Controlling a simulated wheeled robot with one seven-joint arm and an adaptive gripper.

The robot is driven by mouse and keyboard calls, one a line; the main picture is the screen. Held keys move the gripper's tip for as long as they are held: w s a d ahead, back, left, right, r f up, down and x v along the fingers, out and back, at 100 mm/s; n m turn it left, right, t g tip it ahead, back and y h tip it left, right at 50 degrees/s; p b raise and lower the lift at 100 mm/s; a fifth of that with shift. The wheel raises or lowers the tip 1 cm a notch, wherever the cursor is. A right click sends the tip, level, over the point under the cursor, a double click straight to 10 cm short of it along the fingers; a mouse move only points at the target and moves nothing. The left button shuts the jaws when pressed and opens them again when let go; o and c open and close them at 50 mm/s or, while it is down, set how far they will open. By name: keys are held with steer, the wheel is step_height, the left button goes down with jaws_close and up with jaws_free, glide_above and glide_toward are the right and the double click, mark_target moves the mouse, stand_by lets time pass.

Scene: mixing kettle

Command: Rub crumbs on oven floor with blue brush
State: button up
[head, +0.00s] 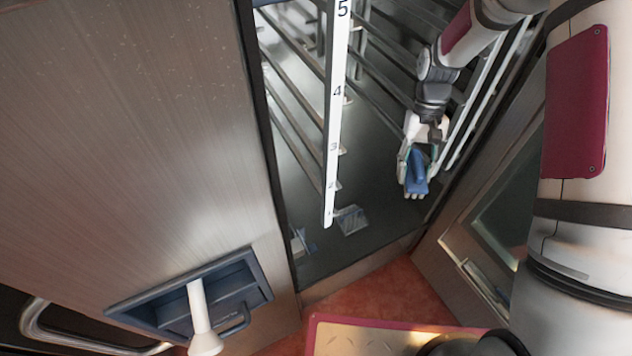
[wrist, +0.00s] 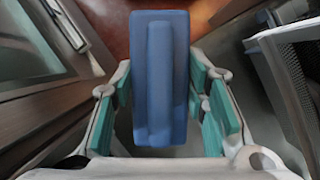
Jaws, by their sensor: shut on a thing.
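My gripper (head: 418,160) is inside the oven at its right side, shut on the blue brush (head: 417,178). In the wrist view the blue brush (wrist: 160,78) stands lengthwise between the green-padded fingers of my gripper (wrist: 165,100). Its back and raised ridge face the wrist camera, and its bristle side is hidden. The dark oven floor (head: 375,225) shows below and left of the brush. I cannot tell whether the brush touches the floor. No crumbs can be made out on the floor.
A white numbered rack post (head: 336,120) and rails stand left of my arm in the oven. A grey panel (head: 130,130) with a recessed handle (head: 240,280) covers the left. An open door with a window (head: 505,220) is at right. Reddish floor (head: 385,298) lies in front.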

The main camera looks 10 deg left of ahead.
steer(key=w+a+f+n+t+h+b, duration=0.25)
steer(key=w+f+n+b, duration=0.25)
steer(key=w+f+n, duration=0.4)
steer(key=w+a+f+n+t+h+b, duration=0.25)
steer(key=w+f+n+b, duration=0.25)
steer(key=w+f+n, duration=0.5)
steer(key=a+f+n+t+y, duration=0.1)
steer(key=a+f+n+y, duration=0.3)
steer(key=a+n, duration=0.6)
steer(key=a+f+n+t+y, duration=0.2)
steer(key=a+f+n+y, duration=0.1)
steer(key=a+f+n, duration=0.5)
steer(key=a+n, duration=0.3)
steer(key=n, duration=0.2)
steer(key=shift+s+n+y+b, duration=0.3)
steer(key=shift+s+y, duration=0.1)
steer(key=shift+f+b, duration=1.9)
steer(key=shift+f, duration=1.05)
steer(key=shift+f+b, duration=0.85)
steer(key=shift+f, duration=0.15)
steer(key=shift+d, duration=0.1)
